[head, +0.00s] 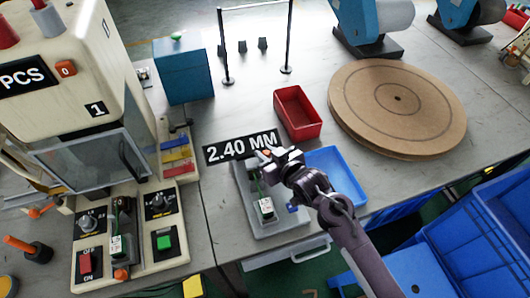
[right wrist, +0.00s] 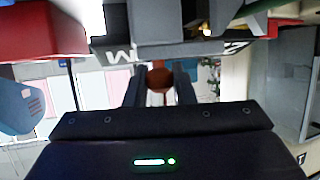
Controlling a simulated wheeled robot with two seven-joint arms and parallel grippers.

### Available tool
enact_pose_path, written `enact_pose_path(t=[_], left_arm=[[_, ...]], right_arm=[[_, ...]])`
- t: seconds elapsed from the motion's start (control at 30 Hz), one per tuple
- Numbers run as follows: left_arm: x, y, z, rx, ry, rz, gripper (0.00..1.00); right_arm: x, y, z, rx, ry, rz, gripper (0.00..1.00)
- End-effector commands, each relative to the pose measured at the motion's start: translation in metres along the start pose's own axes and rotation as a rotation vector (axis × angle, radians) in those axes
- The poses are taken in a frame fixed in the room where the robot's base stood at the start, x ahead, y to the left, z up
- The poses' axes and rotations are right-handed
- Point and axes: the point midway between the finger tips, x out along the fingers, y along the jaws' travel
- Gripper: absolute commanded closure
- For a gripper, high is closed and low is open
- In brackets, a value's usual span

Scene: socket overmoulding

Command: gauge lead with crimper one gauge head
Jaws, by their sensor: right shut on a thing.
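The gauge (head: 285,222) is a grey block on the bench with a black sign (head: 240,148) reading 2.40 MM behind it. A dark green lead with a white label (head: 266,208) lies along the gauge. My right gripper (head: 272,156) is at the gauge's far end, just in front of the sign. It is shut on an orange-brown round knob (right wrist: 160,80), which sits between the fingers in the right wrist view. The gripper and arm hide part of the gauge. Crimper one (head: 70,110) stands at the left, marked 1. My left gripper is not in view.
A similar labelled green lead (head: 116,245) lies on crimper one's front panel, between dials and buttons. A round wooden disc (head: 397,97) lies at the right. Bench between crimper and gauge is bare.

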Motion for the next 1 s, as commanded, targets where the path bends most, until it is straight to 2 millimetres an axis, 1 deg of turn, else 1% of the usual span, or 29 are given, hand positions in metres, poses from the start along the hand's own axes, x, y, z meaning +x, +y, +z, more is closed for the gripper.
enact_pose_path(t=[0.03, 0.1, 0.2, 0.3, 0.53, 0.57, 0.7, 1.0], left_arm=[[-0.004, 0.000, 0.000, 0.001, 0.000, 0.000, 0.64], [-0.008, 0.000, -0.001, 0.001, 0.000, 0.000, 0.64], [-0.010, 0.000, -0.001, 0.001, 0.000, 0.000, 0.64], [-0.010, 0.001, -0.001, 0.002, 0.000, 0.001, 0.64], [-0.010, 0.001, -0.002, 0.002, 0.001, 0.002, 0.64], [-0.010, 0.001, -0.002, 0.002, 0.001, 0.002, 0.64], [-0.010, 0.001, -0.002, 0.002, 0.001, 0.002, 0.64], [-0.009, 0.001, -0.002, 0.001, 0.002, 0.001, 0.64]], right_arm=[[-0.003, 0.012, 0.000, -0.001, -0.002, 0.009, 1.00], [-0.006, 0.025, 0.001, -0.003, -0.002, 0.010, 1.00], [-0.009, 0.037, 0.002, -0.003, -0.001, 0.008, 1.00], [-0.010, 0.042, 0.004, 0.000, -0.001, 0.007, 1.00], [-0.010, 0.044, 0.004, 0.002, -0.001, 0.011, 1.00], [-0.010, 0.044, 0.004, 0.001, -0.001, 0.011, 0.75], [-0.010, 0.043, 0.004, 0.001, -0.001, 0.009, 0.56], [-0.011, 0.041, 0.004, 0.001, -0.001, 0.006, 0.55]])
